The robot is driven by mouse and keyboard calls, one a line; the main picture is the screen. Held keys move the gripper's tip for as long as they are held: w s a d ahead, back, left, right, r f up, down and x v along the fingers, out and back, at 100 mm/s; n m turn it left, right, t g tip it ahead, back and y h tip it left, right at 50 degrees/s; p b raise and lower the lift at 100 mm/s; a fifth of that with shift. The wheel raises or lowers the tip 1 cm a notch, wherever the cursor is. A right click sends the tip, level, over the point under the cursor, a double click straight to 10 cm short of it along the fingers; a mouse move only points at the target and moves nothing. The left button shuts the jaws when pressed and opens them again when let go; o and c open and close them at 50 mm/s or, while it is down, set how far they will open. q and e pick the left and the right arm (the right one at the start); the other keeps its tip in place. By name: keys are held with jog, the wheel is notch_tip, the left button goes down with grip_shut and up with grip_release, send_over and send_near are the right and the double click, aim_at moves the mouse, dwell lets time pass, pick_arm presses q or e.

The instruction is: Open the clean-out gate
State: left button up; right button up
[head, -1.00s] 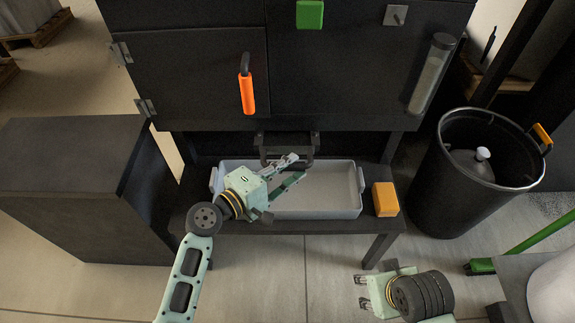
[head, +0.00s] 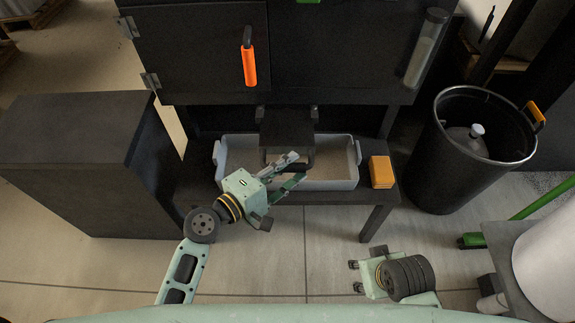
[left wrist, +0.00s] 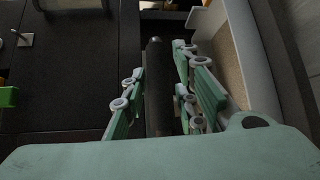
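The clean-out gate (head: 287,128) is a black plate sticking out from under the black machine, over a grey tray. Its dark bar handle (head: 305,166) is at its front end. My left gripper (head: 297,166) has its fingers on either side of this handle and appears shut on it. In the left wrist view the dark handle (left wrist: 158,85) lies between the green fingers, close against the left one; the contact on the right is hard to see. My right gripper (head: 356,276) is open and empty above the floor at lower right.
The grey tray (head: 335,184) stands on a low black bench (head: 375,196), with brownish material inside. An orange block (head: 381,172) sits right of it. An orange-handled lever (head: 249,67) hangs on the machine door. A black bin (head: 468,185) stands right, a dark cabinet (head: 70,135) left.

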pick_arm(q)
jog(key=shift+o, duration=0.8)
jog(key=v, duration=1.2)
